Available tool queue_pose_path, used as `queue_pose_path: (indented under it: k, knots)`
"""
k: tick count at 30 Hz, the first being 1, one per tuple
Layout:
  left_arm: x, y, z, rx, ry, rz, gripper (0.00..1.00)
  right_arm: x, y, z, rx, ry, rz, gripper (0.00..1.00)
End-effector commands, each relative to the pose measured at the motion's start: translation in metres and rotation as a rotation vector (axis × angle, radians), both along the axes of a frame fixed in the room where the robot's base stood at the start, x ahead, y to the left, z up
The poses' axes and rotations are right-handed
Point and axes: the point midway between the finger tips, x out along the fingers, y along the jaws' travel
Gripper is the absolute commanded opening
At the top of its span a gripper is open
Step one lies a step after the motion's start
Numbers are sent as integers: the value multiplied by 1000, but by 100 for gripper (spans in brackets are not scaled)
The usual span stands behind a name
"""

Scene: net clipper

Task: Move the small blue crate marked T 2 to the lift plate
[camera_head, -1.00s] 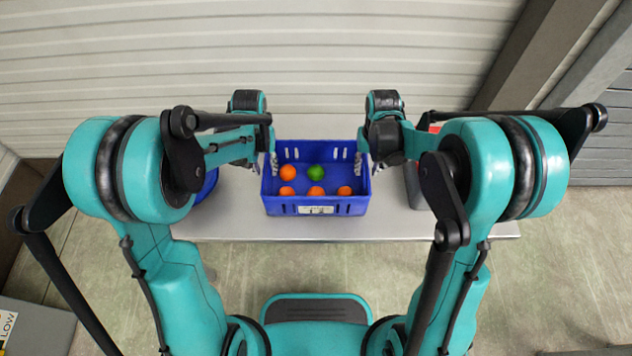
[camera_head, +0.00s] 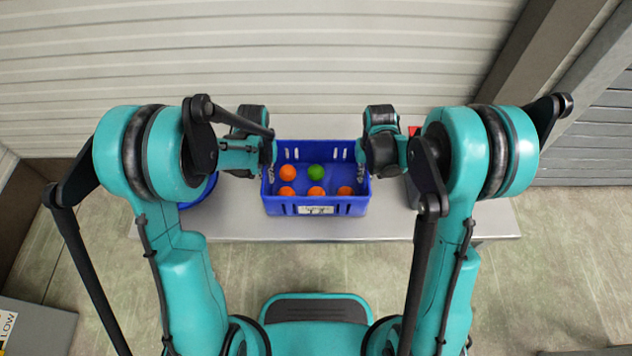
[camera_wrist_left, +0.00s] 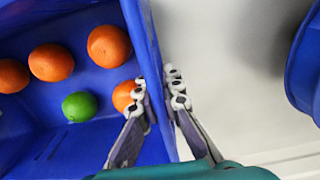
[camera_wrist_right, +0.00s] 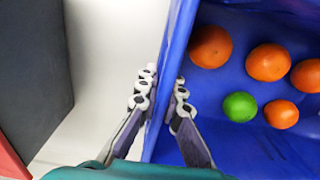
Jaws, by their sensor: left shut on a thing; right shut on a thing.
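A small blue crate (camera_head: 340,208) sits on a grey table in the middle of the head view. A white label is on its front wall; I cannot read its mark. Several orange fruits (camera_head: 287,172) and a green one (camera_head: 315,171) lie inside. My left gripper (camera_head: 269,173) is shut on the crate's left wall, with one finger inside and one outside, as the left wrist view (camera_wrist_left: 158,95) shows. My right gripper (camera_head: 361,173) is shut on the right wall in the same way, also seen in the right wrist view (camera_wrist_right: 163,97). I cannot identify a lift plate.
The grey table (camera_head: 300,228) has bare surface in front of and behind the crate. A blue round-edged object (camera_head: 203,192) stands left of the crate, partly behind my arm. A dark grey object (camera_wrist_right: 32,75) with a red thing (camera_wrist_right: 10,160) beside it stands at the right.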

Motion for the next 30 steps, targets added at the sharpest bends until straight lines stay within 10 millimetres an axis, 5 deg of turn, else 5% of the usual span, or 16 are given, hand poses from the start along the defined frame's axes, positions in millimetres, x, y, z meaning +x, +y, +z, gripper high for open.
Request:
queue_pose_path:
  k: [11, 30]
  knots:
    - [0, 0, 5, 0, 0, 0, 0, 0, 0, 5, 0, 0, 0, 0]
    - [0, 0, 51, 0, 0, 0, 0, 0, 0, 51, 0, 0, 0, 0]
